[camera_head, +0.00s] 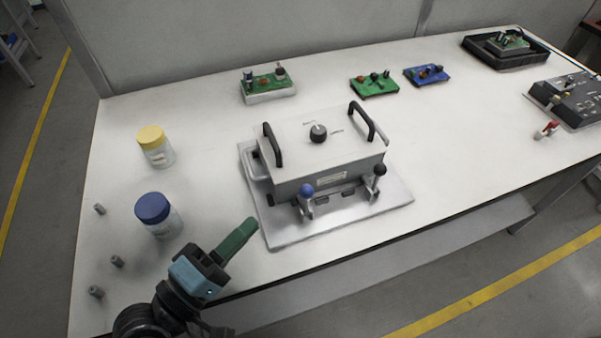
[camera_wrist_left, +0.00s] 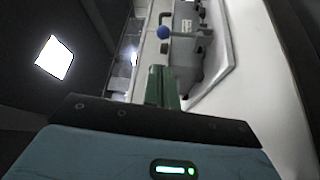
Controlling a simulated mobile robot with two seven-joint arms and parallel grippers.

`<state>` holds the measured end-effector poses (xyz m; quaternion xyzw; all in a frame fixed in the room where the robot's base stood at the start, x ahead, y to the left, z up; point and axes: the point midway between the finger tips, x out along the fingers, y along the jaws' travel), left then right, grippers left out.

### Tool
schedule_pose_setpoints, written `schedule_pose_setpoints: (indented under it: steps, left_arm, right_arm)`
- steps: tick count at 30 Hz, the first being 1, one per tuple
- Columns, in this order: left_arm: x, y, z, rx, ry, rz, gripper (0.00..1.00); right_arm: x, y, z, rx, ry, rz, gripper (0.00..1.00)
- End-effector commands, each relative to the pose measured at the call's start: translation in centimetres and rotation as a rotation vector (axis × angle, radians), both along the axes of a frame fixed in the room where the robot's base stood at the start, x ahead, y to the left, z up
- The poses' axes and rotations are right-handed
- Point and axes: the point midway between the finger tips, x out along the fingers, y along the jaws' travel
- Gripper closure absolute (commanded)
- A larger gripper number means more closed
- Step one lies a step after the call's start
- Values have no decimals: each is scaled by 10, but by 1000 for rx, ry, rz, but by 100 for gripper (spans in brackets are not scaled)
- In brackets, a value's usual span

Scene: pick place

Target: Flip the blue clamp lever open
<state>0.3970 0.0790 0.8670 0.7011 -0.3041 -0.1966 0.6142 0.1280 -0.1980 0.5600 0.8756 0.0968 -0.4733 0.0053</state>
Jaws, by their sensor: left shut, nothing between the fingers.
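The blue clamp lever (camera_head: 306,191) has a blue ball knob and stands at the front of the grey box (camera_head: 325,160). Its blue knob also shows in the left wrist view (camera_wrist_left: 163,32), beyond my fingers. A second lever with a black knob (camera_head: 379,170) stands to its right. The box has two black handles and a black dial on top and sits on a grey base plate (camera_head: 262,215). My left gripper (camera_head: 250,224), with green fingers, is shut and empty, left of the blue lever and apart from it. It also shows in the left wrist view (camera_wrist_left: 162,72). My right gripper is not in view.
Left on the white table (camera_head: 215,150) stand a yellow-lidded jar (camera_head: 155,146) and a blue-lidded jar (camera_head: 158,215), with small grey parts (camera_head: 117,261) nearby. Circuit boards (camera_head: 374,84) and a black tray (camera_head: 505,58) lie at the back and right. The table's front edge runs below the base plate.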

Motion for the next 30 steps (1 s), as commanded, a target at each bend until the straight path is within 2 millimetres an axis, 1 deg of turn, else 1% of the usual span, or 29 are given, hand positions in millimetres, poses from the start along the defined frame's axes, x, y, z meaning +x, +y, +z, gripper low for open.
schedule_pose_setpoints:
  steps: [13, 17, 20, 30]
  left_arm:
    - [0, 0, 0, 0, 0, 0, 100]
    - [5, -4, 1, 0, 0, 1, 100]
    - [13, -11, 3, -2, -2, 1, 100]
    - [55, -49, 9, -1, -2, 2, 100]
  right_arm:
    - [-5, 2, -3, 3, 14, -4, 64]
    - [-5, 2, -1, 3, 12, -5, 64]
    - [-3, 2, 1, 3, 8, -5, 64]
    - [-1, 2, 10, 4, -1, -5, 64]
